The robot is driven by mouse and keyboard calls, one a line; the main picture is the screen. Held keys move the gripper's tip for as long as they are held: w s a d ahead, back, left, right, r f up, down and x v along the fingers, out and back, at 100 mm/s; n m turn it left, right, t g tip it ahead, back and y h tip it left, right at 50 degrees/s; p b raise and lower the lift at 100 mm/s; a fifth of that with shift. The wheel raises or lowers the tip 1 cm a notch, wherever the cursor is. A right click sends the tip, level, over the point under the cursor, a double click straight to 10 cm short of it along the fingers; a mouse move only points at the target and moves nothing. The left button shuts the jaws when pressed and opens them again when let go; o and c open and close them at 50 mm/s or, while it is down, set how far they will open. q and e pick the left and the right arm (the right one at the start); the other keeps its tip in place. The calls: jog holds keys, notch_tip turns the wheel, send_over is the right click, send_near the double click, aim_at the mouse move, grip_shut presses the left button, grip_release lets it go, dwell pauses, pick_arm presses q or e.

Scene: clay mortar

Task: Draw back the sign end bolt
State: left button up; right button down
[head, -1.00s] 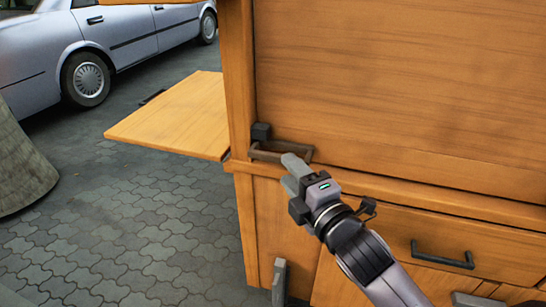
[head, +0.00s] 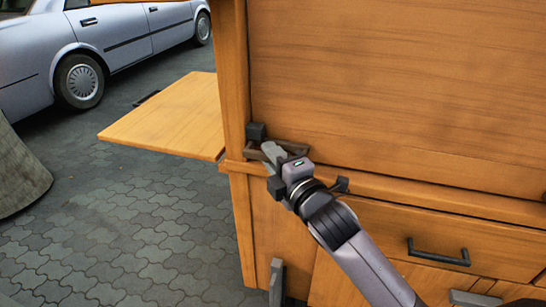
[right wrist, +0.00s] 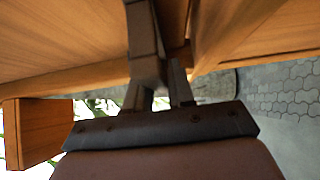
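The bolt (head: 276,149) is a dark bar low on the left edge of the wooden cabinet's end panel, beside a small dark block (head: 256,131). My right gripper (head: 270,156) is at the bolt and covers part of it. In the right wrist view a dark bar (right wrist: 146,40) runs down to the fingers (right wrist: 158,92), which stand on either side of its lower end with a narrow gap. Whether they press on it I cannot tell. My left gripper does not show.
A wooden leaf (head: 170,118) sticks out to the left of the cabinet. Below the panel is a drawer with a dark handle (head: 438,253). A silver car (head: 110,42) stands behind on paving (head: 130,220), which is open at the lower left.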

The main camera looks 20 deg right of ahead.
jog(key=shift+s+d+p, duration=0.7)
jog(key=shift+d+p, duration=0.2)
jog(key=shift+d, duration=0.15)
jog(key=shift+s+d+p, duration=0.7)
jog(key=shift+d+p, duration=0.15)
jog(key=shift+d, duration=0.2)
jog(key=shift+f, duration=0.1)
jog(key=c, duration=1.1)
grip_release()
jog(key=shift+d, duration=0.1)
jog(key=shift+o, duration=0.2)
jog(key=shift+s, duration=0.1)
jog(key=s+d, duration=0.1)
jog(key=s, duration=0.6)
jog(key=shift+d, duration=0.2)
